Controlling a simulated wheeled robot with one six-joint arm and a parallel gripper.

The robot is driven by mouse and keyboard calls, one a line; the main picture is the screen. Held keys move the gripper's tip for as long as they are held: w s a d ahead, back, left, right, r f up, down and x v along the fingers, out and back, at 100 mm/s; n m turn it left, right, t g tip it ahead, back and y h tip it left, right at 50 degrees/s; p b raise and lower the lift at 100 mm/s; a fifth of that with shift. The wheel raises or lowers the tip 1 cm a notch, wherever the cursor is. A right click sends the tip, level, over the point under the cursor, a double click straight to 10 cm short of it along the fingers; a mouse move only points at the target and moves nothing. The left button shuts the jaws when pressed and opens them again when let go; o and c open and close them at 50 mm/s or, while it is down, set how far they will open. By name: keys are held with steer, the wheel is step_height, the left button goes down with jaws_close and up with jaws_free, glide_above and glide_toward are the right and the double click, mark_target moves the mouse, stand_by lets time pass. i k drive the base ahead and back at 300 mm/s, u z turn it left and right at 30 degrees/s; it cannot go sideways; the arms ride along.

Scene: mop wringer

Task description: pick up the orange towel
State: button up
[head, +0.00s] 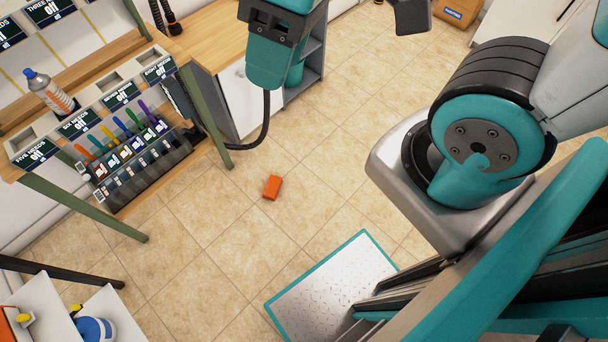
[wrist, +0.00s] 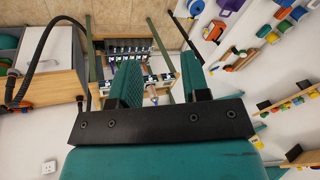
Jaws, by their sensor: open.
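A small orange block-shaped thing (head: 272,187), which looks like the folded orange towel, lies on the tiled floor in the middle of the head view. Nothing touches it there. In the wrist view my gripper (wrist: 159,72) shows two teal fingers spread apart with nothing held between them. The wrist view looks across at shelves and a wall, and I cannot make out the towel in it. My gripper is well away from the towel. I cannot make out its fingertips in the head view.
A tool rack (head: 130,150) with green legs stands left of the towel, holding several coloured-handled tools. A white cabinet (head: 238,100) is behind. White shelving (head: 48,305) is at lower left. Floor around the towel is clear.

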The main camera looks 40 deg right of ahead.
mark_target(271, 190)
steer(key=u, duration=0.35)
steer(key=k, duration=1.15)
steer(key=z, duration=0.45)
steer(key=i, duration=0.55)
steer(key=z, duration=0.6)
steer(key=i, duration=0.8)
steer(key=u, duration=0.5)
steer(key=i, duration=0.55)
steer(key=u, duration=0.55)
